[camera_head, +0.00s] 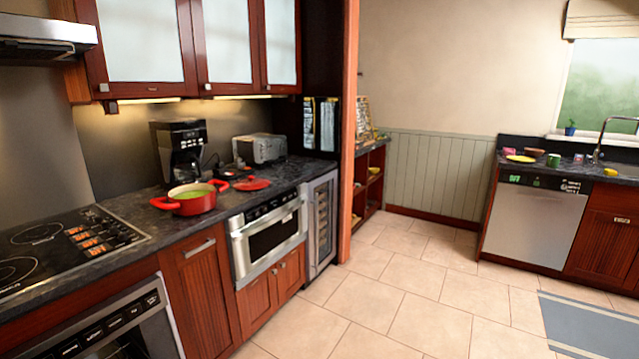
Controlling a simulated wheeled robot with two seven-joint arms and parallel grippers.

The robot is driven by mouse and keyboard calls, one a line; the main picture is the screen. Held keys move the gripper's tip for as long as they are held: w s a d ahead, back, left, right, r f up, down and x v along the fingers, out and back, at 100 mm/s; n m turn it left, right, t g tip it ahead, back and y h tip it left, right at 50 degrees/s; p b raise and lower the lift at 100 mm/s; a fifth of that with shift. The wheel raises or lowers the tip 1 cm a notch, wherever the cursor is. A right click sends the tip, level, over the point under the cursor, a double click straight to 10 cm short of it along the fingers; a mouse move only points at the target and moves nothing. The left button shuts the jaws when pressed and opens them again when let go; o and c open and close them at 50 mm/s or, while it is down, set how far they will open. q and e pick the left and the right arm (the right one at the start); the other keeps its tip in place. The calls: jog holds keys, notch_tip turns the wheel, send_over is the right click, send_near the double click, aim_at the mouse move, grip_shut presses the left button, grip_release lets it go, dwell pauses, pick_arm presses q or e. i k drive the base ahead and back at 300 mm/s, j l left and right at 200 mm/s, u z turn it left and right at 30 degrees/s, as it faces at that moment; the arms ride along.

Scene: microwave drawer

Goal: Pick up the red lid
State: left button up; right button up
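The red lid (252,184) lies flat on the dark countertop (290,176), to the right of an open red pot (191,200) with two handles and something green inside. The lid and the pot are close together but look apart. The lid sits behind the counter's front edge, above the built-in microwave drawer (268,238), which looks shut. Neither of my grippers shows in the head view.
A coffee maker (180,152) and a toaster (259,148) stand behind the lid and pot. A cooktop (62,247) is at the left. The tiled floor (385,300) in front of the counter is clear, with a blue-grey rug (590,322) at right.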

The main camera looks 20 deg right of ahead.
aim_at(253, 182)
jog(key=i+l+z, duration=0.35)
jog(key=i, duration=0.35)
jog(key=i+z, duration=0.35)
jog(key=i, duration=0.35)
